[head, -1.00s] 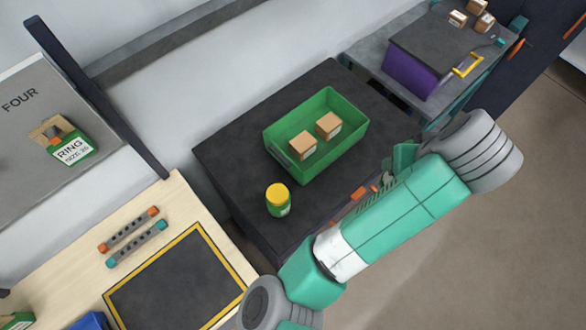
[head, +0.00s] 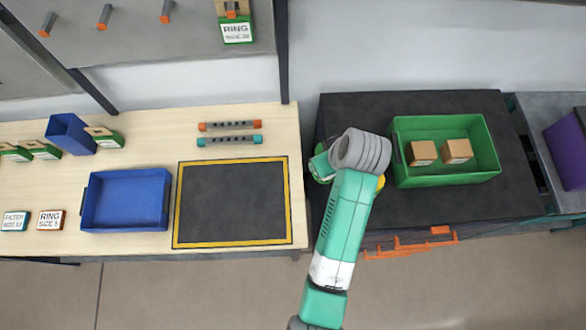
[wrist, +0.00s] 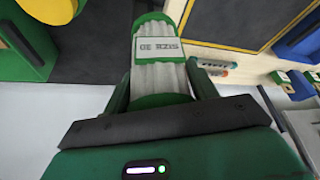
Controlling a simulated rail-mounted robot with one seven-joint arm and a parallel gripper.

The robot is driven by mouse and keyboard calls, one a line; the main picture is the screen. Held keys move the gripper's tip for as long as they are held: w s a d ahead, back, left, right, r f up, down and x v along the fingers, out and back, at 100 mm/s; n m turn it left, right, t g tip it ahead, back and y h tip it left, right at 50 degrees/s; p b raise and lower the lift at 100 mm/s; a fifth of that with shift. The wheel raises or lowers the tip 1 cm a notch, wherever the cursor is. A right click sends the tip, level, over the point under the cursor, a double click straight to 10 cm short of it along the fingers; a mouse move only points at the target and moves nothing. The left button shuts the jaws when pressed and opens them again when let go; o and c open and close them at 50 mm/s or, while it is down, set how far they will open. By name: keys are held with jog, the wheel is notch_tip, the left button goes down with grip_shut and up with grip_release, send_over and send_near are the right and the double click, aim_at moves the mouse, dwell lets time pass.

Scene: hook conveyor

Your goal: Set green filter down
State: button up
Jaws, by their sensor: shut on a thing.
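The green filter (wrist: 160,78) has a pale ribbed body, green ends and a white size label, upside down in the wrist view. My gripper (wrist: 162,88) is shut on it, with a green finger on each side. In the head view my gripper (head: 320,165) is over the left part of the dark cabinet top, mostly hidden by my wrist. I cannot clearly make out the filter there. A black mat with a yellow border (head: 232,205) lies on the wooden table to the left; part of it shows in the wrist view (wrist: 235,18).
A green bin (head: 490,150) with two small boxes stands on the cabinet. A yellow-lidded jar (head: 381,182) is mostly hidden behind my arm. A blue tray (head: 125,202) sits left of the mat, and two bars (head: 230,126) lie behind it. The mat is bare.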

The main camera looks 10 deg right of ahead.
jog(key=s+a+f+n, duration=0.2)
jog(key=s+a+f, duration=0.2)
jog(key=a+f, duration=0.8)
jog(key=shift+y, duration=0.4)
jog(key=w+a+f, duration=0.1)
jog(key=a, duration=0.4)
jog(key=w+a+f, duration=0.1)
jog(key=w+a, duration=0.1)
jog(key=a, duration=0.3)
jog(key=w+a+f, duration=0.1)
jog(key=w+a, duration=0.1)
jog(key=a, duration=0.4)
jog(key=shift+f, duration=0.45)
jog(key=shift+f, duration=0.2)
jog(key=o, duration=1.1)
